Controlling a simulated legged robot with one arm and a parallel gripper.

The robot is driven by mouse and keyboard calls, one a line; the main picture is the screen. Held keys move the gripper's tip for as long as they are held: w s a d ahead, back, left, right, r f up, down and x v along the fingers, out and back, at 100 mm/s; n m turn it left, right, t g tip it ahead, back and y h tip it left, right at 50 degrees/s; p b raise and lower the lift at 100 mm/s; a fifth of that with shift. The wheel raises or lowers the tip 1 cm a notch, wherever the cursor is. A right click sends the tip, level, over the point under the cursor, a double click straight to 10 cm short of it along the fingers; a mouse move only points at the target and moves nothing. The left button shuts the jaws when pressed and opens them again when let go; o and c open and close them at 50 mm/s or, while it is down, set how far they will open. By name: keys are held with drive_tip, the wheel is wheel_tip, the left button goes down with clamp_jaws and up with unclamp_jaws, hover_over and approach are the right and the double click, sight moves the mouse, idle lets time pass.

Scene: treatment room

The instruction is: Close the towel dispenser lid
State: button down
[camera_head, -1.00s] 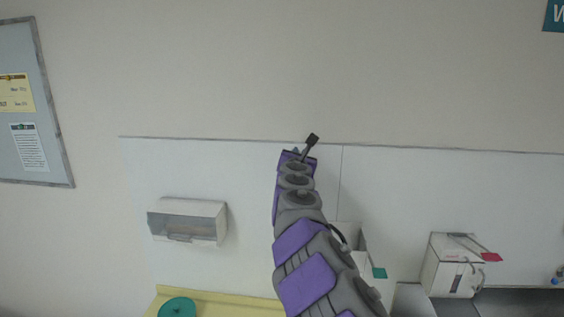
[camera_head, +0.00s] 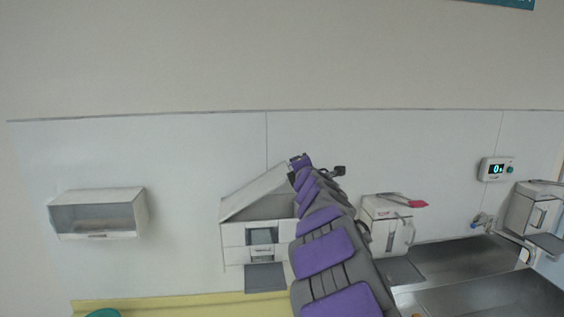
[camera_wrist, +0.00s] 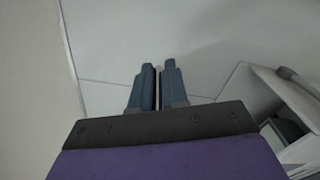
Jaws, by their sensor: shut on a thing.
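The white towel dispenser (camera_head: 233,236) hangs on the wall panel in the middle of the head view, partly behind my arm. Its lid (camera_head: 252,194) is raised at a slant, rising toward the right. My gripper (camera_head: 300,160) is at the upper right corner of the lid. In the wrist view my gripper (camera_wrist: 157,68) has its two blue-grey fingers close together with a thin pale edge between them, seen nearly edge-on. I take this edge for the lid. A white box (camera_wrist: 262,88) with a dark opening shows at the right there.
A white box with a window (camera_head: 98,213) hangs at left. A dispenser with a red lever (camera_head: 387,228) is right of my arm. A steel sink counter (camera_head: 470,275) lies lower right, and a yellow ledge (camera_head: 170,305) lower left.

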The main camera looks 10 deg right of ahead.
drive_tip(key=d+f+m+b, duration=0.3)
drive_tip(key=f+b, duration=0.1)
drive_tip(key=f, duration=0.4)
drive_tip(key=shift+d+m, duration=0.15)
drive_tip(key=shift+m, duration=0.15)
drive_tip(key=shift+s, duration=0.1)
drive_tip(key=c, duration=1.2)
unclamp_jaws()
drive_tip(key=s, duration=0.5)
drive_tip(key=s+p, duration=0.1)
drive_tip(key=s, duration=1.1)
drive_tip(key=shift+s+a+p, duration=0.15)
drive_tip(key=shift+a+p, duration=0.15)
drive_tip(key=shift+a, duration=0.1)
